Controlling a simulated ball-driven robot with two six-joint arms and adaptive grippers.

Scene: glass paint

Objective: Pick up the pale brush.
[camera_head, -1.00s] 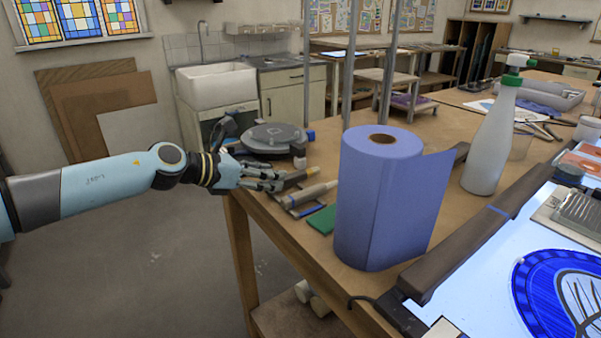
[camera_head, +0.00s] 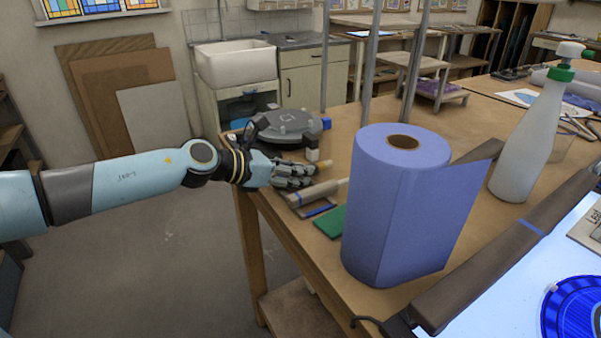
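My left gripper (camera_head: 300,175) reaches in from the left over the near left corner of the wooden table. Its fingers lie over a small tool, of which only a tan end (camera_head: 324,165) shows past the fingertips. I cannot tell whether the fingers are closed on it. A pale, thick-handled tool (camera_head: 317,192) with a tan tip lies just in front of the fingers, beside a blue-edged flat item (camera_head: 318,209). Which of the two tools is the pale brush is not clear at this size. My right gripper is not in view.
A round grey turntable (camera_head: 284,127) sits behind the gripper. A white bottle (camera_head: 530,140) and a dark rail (camera_head: 500,255) are at the right.

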